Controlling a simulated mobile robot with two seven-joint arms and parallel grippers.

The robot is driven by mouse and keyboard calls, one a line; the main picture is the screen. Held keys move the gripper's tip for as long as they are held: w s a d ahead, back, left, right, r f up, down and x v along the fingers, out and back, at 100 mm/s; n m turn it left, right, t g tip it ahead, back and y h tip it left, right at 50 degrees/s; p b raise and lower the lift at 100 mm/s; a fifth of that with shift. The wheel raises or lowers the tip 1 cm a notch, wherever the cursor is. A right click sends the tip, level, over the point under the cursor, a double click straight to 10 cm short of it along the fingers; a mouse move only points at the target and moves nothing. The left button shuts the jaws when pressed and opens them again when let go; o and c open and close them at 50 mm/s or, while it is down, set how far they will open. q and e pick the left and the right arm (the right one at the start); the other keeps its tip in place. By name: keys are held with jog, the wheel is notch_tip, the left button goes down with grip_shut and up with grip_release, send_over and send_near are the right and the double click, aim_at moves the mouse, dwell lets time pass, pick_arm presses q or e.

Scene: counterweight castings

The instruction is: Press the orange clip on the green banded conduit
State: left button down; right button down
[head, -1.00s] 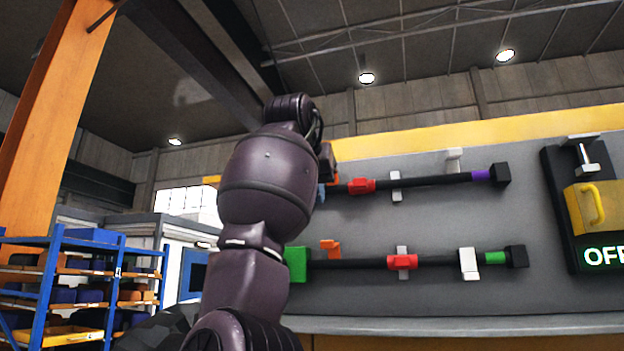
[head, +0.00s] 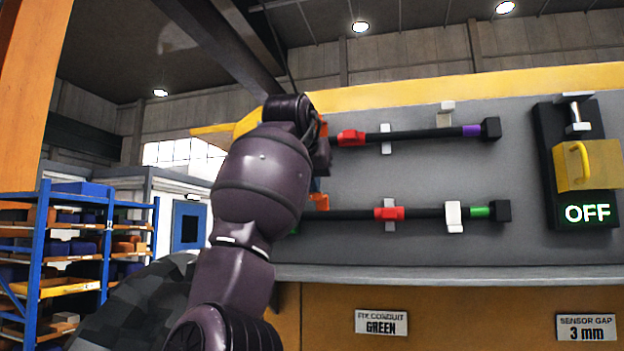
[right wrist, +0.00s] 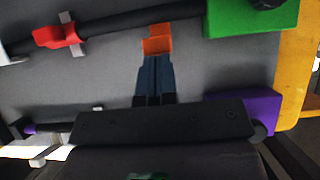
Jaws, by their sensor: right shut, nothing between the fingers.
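The green banded conduit is the lower black conduit (head: 350,214) in the head view, with a green band (head: 482,212) near its right end. The orange clip (head: 320,202) is at its left part, partly hidden behind my right arm. In the right wrist view the orange clip (right wrist: 157,40) sits at the conduit (right wrist: 130,18). My right gripper (right wrist: 155,62) is shut and empty. Its blue fingertips point at the clip's edge, very close to it; I cannot tell whether they touch. In the head view my arm covers most of the gripper. My left gripper is not in view.
An upper conduit (head: 430,134) has a purple band. Red clips (head: 390,213) and white clips (head: 453,216) sit along the conduits.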

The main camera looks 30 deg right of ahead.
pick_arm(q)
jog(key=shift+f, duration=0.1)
pick_arm(e)
jog(key=shift+f, duration=0.1)
pick_arm(q)
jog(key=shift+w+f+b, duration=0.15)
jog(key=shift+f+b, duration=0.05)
jog(key=shift+b, duration=0.45)
pick_arm(e)
jog(key=shift+a+f+t+h, duration=0.1)
jog(key=shift+f+t+h, duration=0.1)
jog(key=shift+t+h, duration=0.3)
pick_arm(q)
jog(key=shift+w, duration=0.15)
pick_arm(e)
jog(key=shift+s+f, duration=0.1)
